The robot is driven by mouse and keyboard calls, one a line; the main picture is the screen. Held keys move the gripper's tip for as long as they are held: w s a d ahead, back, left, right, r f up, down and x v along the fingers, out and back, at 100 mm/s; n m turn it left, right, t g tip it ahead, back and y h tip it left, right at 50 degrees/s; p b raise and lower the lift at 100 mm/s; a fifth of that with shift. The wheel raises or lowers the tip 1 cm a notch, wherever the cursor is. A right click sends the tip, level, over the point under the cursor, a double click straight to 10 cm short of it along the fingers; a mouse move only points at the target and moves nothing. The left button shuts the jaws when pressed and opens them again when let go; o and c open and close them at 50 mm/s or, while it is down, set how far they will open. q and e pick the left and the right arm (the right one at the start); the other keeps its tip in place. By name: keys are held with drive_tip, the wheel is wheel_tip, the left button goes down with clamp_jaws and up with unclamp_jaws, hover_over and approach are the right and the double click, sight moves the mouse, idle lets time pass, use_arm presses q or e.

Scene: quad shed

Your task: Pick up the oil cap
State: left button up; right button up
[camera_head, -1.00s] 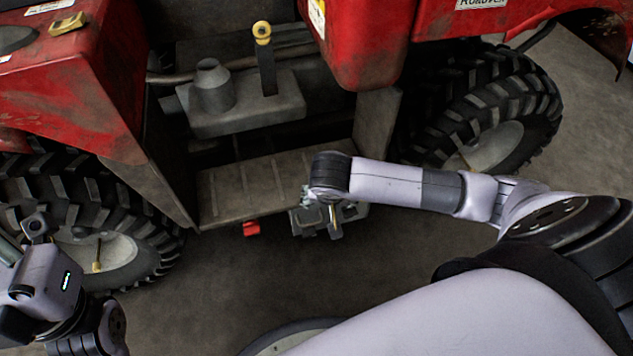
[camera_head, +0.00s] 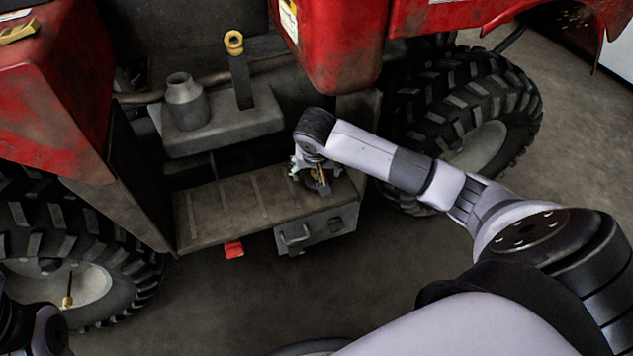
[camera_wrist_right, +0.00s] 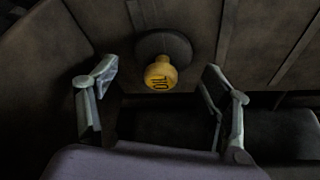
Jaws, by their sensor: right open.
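The yellow oil cap (camera_wrist_right: 159,73), marked OIL, shows in the right wrist view on a dark round base. My right gripper (camera_wrist_right: 160,78) is open, with a fingertip to either side of the cap in the picture and a gap on both sides. I cannot tell how far beyond the fingertips the cap is. In the head view my right gripper (camera_head: 314,178) is over the right end of the metal footplate (camera_head: 215,215). A small yellow patch shows among its fingers, mostly hidden by the hand. My left gripper is not visible; only part of that arm shows at lower left.
The red quad (camera_head: 350,45) surrounds the footplate. An engine block (camera_head: 225,125) with a grey spout (camera_head: 185,100) and a yellow-ringed lever (camera_head: 239,75) stands behind. A red tab (camera_head: 234,249) and a grey box (camera_head: 318,232) are below the footplate's front edge. The floor in front is clear.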

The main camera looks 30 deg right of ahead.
drive_tip(key=shift+f, duration=0.45)
drive_tip(key=shift+r, duration=0.1)
drive_tip(key=shift+c, duration=0.4)
drive_tip(key=c, duration=1.1)
